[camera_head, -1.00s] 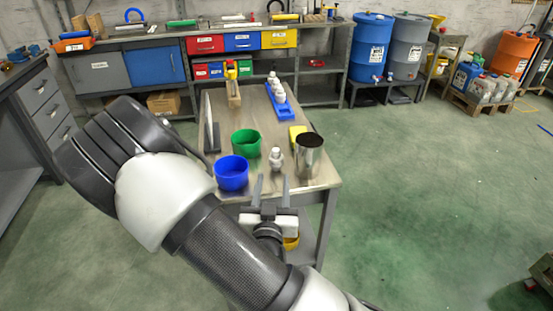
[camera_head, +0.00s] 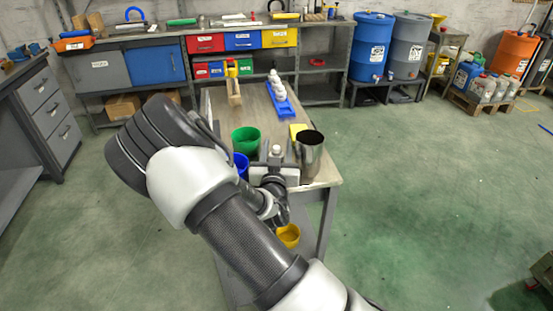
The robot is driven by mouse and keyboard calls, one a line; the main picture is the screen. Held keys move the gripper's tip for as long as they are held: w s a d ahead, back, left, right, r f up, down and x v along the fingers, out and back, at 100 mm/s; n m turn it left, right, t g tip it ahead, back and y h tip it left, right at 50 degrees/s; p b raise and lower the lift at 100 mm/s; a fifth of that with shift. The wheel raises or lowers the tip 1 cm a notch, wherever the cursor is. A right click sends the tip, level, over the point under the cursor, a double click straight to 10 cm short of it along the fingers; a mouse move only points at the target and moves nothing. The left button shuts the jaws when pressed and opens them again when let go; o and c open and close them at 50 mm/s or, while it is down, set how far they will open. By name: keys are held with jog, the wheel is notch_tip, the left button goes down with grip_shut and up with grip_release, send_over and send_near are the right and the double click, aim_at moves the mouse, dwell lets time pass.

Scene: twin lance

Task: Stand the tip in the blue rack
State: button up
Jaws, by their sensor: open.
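A white tip (camera_head: 276,151) stands upright near the front of the table, between the green cup and the metal cup. My gripper (camera_head: 276,146) is open, and its two fingers stand on either side of the tip in this view. I cannot tell whether they touch it. My gripper body hides the lower part of the tip. The blue rack (camera_head: 280,101) lies lengthwise at the far right of the table, with several white tips (camera_head: 275,84) standing in it.
A green cup (camera_head: 246,140) and a blue cup (camera_head: 241,162), partly hidden by my arm, stand left of the gripper. A metal cup (camera_head: 310,155) stands close on its right. The table's middle (camera_head: 252,112) is clear.

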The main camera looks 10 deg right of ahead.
jog(key=shift+w+d, duration=0.1)
jog(key=shift+w, duration=0.15)
jog(key=c, duration=0.9)
jog(key=shift+r, duration=0.1)
